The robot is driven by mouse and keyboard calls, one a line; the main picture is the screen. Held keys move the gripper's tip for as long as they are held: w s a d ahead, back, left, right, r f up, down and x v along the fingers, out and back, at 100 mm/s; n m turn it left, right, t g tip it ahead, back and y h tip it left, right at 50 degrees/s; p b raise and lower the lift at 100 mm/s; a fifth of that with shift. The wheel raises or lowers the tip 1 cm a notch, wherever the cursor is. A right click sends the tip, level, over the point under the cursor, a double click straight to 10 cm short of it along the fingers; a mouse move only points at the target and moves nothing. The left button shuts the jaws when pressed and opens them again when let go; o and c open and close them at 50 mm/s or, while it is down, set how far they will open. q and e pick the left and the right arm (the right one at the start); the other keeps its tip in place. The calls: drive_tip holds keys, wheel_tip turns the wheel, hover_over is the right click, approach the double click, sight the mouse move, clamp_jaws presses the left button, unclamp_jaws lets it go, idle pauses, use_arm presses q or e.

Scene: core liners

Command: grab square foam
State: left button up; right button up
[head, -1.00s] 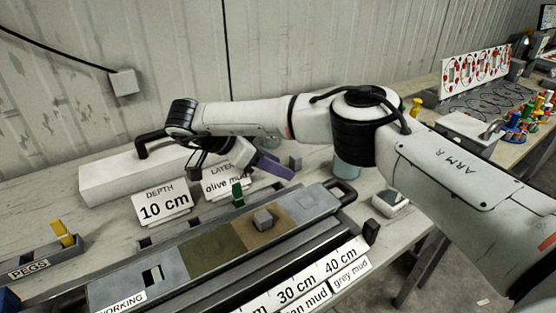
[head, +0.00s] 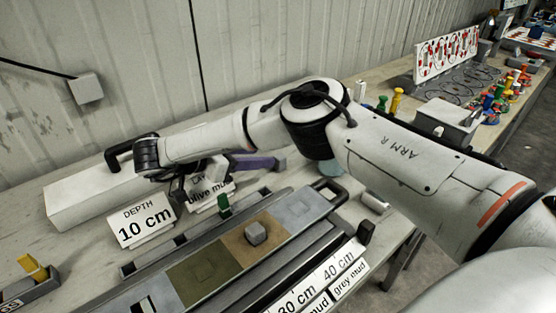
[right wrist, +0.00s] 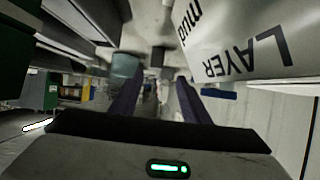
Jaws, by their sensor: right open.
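A small grey block (head: 256,234), foam-like, sits on the tan section of the core liner tray (head: 322,207). A second small grey block (head: 279,165) shows at the back, just past my right gripper's fingertips. My right gripper (head: 262,163) has purple fingers, is low over the table behind the tray and points right. In the right wrist view its fingers (right wrist: 158,100) stand apart with nothing seen between them, and a grey block (right wrist: 158,56) lies ahead. I cannot tell which block is the square foam. My left gripper is not in view.
The depth sign (head: 145,220) and the layer sign (head: 210,194), partly covered by my gripper, stand behind the tray. A long white box (head: 85,196) with a black handle lies at the back left. A teal cylinder (head: 331,168) stands behind my arm.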

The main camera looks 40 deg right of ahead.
sight(277, 158)
drive_tip(key=x, duration=0.1)
drive_tip(key=p+x, duration=0.1)
drive_tip(key=x, duration=0.1)
drive_tip(key=s+x, duration=0.1)
drive_tip(key=x, duration=0.1)
drive_tip(key=shift+d+f, duration=0.15)
drive_tip(key=shift+w+d+f, duration=0.15)
drive_tip(key=shift+d+f, duration=0.1)
drive_tip(key=shift+d, duration=0.1)
clamp_jaws()
